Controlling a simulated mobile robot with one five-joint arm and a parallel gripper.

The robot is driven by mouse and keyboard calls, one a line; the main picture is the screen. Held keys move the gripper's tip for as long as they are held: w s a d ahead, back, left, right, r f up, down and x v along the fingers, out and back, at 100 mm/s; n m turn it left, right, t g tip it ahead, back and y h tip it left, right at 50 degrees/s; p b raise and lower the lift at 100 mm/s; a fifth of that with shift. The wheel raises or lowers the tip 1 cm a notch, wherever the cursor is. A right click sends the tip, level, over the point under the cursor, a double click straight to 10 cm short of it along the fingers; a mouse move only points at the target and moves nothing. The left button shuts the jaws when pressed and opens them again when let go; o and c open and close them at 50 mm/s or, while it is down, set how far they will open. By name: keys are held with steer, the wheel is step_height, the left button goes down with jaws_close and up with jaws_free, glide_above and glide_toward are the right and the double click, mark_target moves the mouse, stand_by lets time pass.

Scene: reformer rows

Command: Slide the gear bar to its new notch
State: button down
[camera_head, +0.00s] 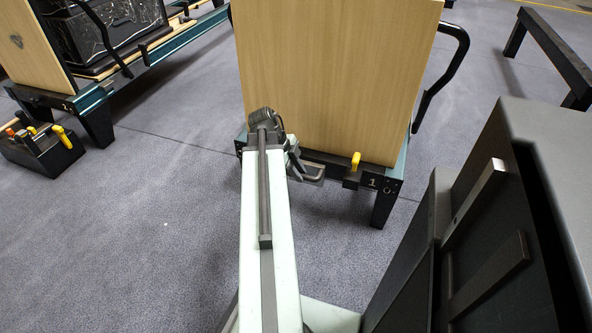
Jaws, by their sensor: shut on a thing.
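The gear bar (336,164) is a dark bar across the near end of the middle reformer, below the upright wooden board (335,80). A yellow knob (355,160) stands up near the bar's right end. My gripper (312,172), at the end of my pale arm, is at the left part of the bar and shut on it. My arm and gripper hide the bar's left part and the exact grip. I cannot tell which notch the bar sits in.
The reformer's teal frame and dark leg (385,205) stand right of the bar, with a black curved handle (447,70) above. A second reformer and a black box (42,150) with coloured handles are at left. A dark cabinet (500,220) fills the right.

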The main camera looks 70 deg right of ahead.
steer(key=c, duration=1.5)
jaws_free()
steer(key=shift+w+a, duration=0.15)
steer(key=shift+a, duration=0.2)
steer(key=shift+o, duration=1)
steer(key=shift+d, duration=0.1)
steer(key=shift+r, duration=0.2)
steer(key=p+v, duration=0.7)
steer(key=shift+r, duration=0.2)
